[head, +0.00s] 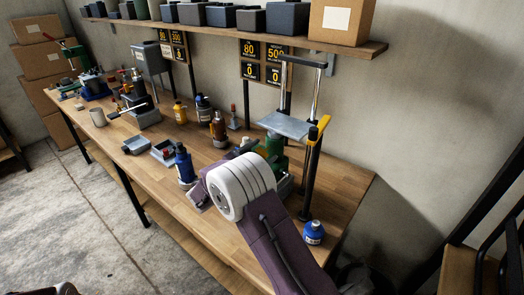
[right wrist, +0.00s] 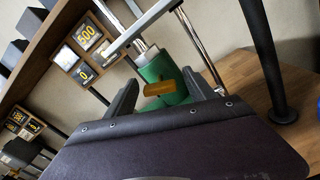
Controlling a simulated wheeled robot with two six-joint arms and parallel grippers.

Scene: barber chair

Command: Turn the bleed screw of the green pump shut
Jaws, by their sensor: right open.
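The green pump (head: 275,146) stands near the right end of the bench, partly hidden by my right arm. In the right wrist view the green pump (right wrist: 155,68) has a brass-coloured piece (right wrist: 159,88) across its front. That piece may be the bleed screw or its handle; I cannot tell. My right gripper (right wrist: 160,82) is open, with its dark fingers on either side of the brass-coloured piece. I see no clear contact. In the head view my white wrist joint hides most of this gripper.
A press frame with a grey plate (head: 284,125) and yellow-topped lever (head: 318,130) stands close by the pump. A blue bottle (head: 184,163) is to the left, and a blue pot (head: 313,232) at the right front. A shelf (head: 220,32) with boxes runs above.

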